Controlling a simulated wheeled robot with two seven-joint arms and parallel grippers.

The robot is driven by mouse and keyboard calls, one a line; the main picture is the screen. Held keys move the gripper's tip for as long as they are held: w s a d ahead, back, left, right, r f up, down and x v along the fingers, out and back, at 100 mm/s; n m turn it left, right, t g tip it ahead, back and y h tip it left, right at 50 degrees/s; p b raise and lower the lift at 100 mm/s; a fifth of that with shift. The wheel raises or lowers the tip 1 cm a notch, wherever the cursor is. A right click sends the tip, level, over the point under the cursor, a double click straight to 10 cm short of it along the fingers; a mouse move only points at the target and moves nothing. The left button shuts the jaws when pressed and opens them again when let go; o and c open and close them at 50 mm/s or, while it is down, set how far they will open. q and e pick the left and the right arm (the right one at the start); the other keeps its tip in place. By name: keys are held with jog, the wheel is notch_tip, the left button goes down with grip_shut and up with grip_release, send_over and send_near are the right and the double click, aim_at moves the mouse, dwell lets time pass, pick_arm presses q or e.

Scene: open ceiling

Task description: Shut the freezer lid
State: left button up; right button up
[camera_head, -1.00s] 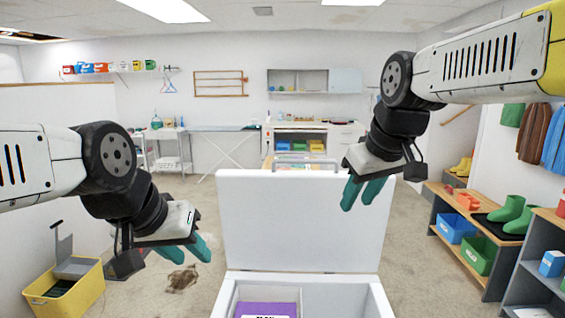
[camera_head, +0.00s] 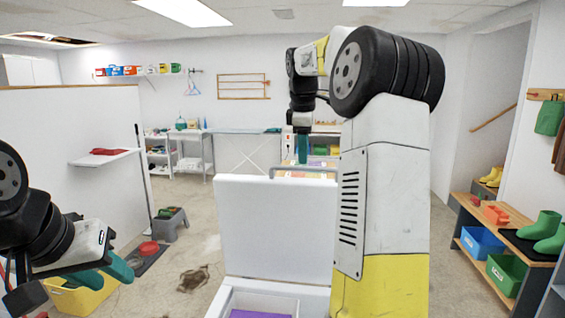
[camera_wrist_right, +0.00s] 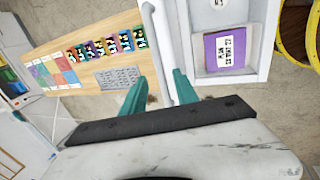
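The white freezer (camera_head: 222,302) stands at the bottom middle of the head view, with its lid (camera_head: 275,230) standing open, roughly upright. A grey handle (camera_head: 305,170) runs along the lid's top edge. My right gripper (camera_head: 302,150) is at the handle, seen beyond the lid's top. In the right wrist view its green fingers (camera_wrist_right: 160,92) are apart, with the white handle bar (camera_wrist_right: 158,45) running between them; whether they touch it I cannot tell. My left gripper (camera_head: 103,274) is open and empty at the lower left, away from the freezer. My right arm hides the lid's right side.
A purple box (camera_wrist_right: 226,52) lies inside the freezer. Behind the lid is a wooden table (camera_wrist_right: 90,60) with coloured cards. A yellow bin (camera_head: 85,298) is below my left gripper. A shoe bench (camera_head: 470,245) stands at the right. Floor left of the freezer is mostly clear.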

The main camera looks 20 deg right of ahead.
aim_at(304, 169)
jog(key=shift+x, duration=2)
grip_shut()
